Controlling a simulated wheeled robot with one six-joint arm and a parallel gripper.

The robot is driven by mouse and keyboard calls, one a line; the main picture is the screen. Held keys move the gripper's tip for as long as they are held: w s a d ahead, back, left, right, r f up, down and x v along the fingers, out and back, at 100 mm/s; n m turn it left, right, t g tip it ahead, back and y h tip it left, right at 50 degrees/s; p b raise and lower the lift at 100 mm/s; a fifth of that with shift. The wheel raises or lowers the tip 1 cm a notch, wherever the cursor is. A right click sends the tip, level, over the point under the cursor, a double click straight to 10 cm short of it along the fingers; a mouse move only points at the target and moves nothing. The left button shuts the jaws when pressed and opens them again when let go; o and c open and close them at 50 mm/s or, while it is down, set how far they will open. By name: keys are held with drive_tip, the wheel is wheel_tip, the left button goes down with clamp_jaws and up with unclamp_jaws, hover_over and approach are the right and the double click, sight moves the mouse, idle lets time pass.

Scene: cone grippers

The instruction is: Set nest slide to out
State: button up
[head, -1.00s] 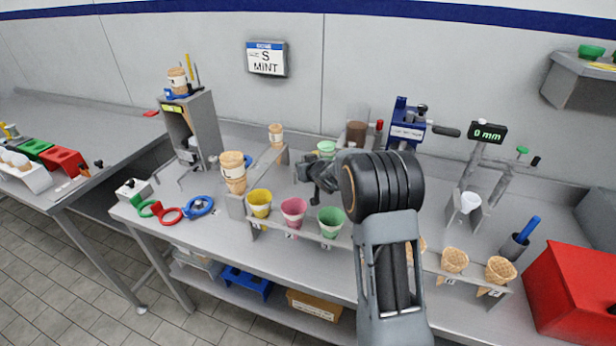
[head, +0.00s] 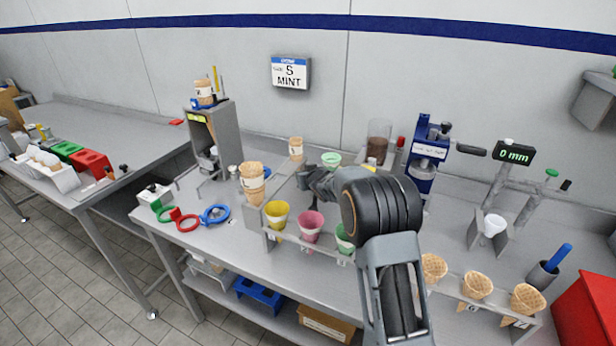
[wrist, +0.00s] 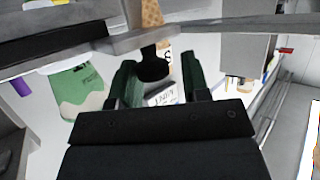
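No part in view is clearly labelled as the nest slide, so I cannot tell which one it is. My gripper (wrist: 162,80) is open, with its two dark green fingers apart in the wrist view. A black rounded knob (wrist: 152,68) shows between or just beyond the fingertips; I cannot tell whether they touch it. In the head view my gripper (head: 312,188) is low over the bench, behind the cup rack and right of a stack of cones (head: 252,180). My own arm hides part of the bench there.
The cup rack holds a yellow cup (head: 277,214), a pink cup (head: 311,227) and a green cup (head: 345,238). A grey dispenser (head: 226,130) stands at left, with coloured rings (head: 215,214) before it. A blue press (head: 428,160) and a 0 mm display (head: 515,154) stand at right.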

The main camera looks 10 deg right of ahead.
drive_tip(key=shift+o, duration=1)
drive_tip(key=shift+d, duration=0.1)
drive_tip(key=shift+s, duration=0.15)
drive_tip(key=v, duration=1.3)
drive_tip(key=shift+s+r, duration=0.15)
drive_tip(key=shift+s, duration=0.1)
drive_tip(key=shift+r, duration=0.15)
